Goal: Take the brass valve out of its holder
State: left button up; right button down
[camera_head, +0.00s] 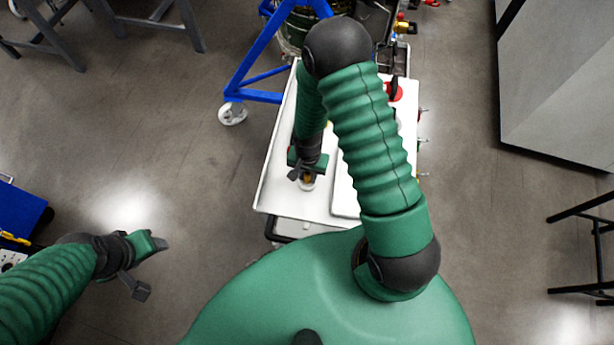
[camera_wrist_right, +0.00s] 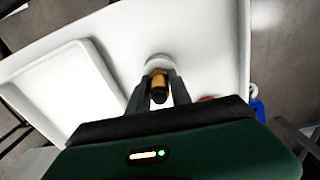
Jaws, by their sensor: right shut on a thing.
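The brass valve (camera_wrist_right: 159,82) is between the fingers of my right gripper (camera_wrist_right: 158,95) in the right wrist view; it has a dark end facing the camera. Its white round holder (camera_wrist_right: 158,61) stands on the white cart top, right behind the valve. In the head view the right gripper (camera_head: 305,176) reaches down over the cart, with a bit of the valve (camera_head: 308,178) and the holder (camera_head: 307,186) below it. I cannot tell whether the valve is still seated in the holder. My left gripper (camera_head: 150,266) is open and empty above the floor at the left.
A blue stand (camera_head: 245,85) on casters is behind the cart. A grey cabinet (camera_head: 560,80) is at the right. Open floor lies left of the cart.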

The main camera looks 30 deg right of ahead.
jog(key=shift+s, duration=0.35)
jog(key=shift+d+r+p, duration=0.1)
jog(key=shift+r+p, duration=0.4)
jog(key=shift+r, duration=0.05)
jog(key=shift+w+r, duration=0.1)
jog(key=shift+w, duration=0.1)
jog(key=shift+r+p, duration=1.8)
jog(key=shift+r, duration=0.2)
